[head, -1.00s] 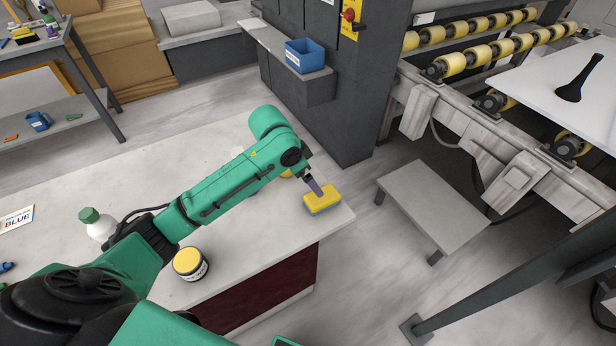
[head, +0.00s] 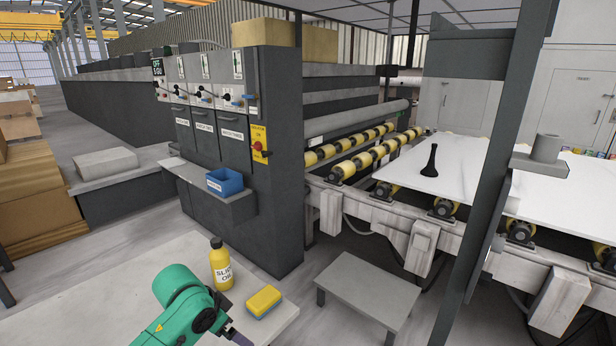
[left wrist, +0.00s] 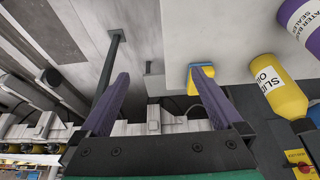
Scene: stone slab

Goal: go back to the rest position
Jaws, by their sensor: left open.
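My left gripper (head: 236,338) shows only as a purple fingertip at the bottom of the head view, below the green arm. In the left wrist view the two purple fingers of the gripper (left wrist: 160,74) are wide apart with nothing between them. A yellow and blue sponge (head: 263,300) lies on the corner of the pale bench (head: 95,300), just beyond the gripper and apart from it in the head view. The sponge (left wrist: 205,70) also shows beside the right finger in the left wrist view. My right gripper is in neither view.
A yellow oil bottle (head: 221,266) stands on the bench close to my arm. A purple bottle (left wrist: 302,25) shows in the left wrist view. Beyond are a blue bin (head: 225,181) on a shelf, a low grey step (head: 365,297) and a roller conveyor (head: 350,165).

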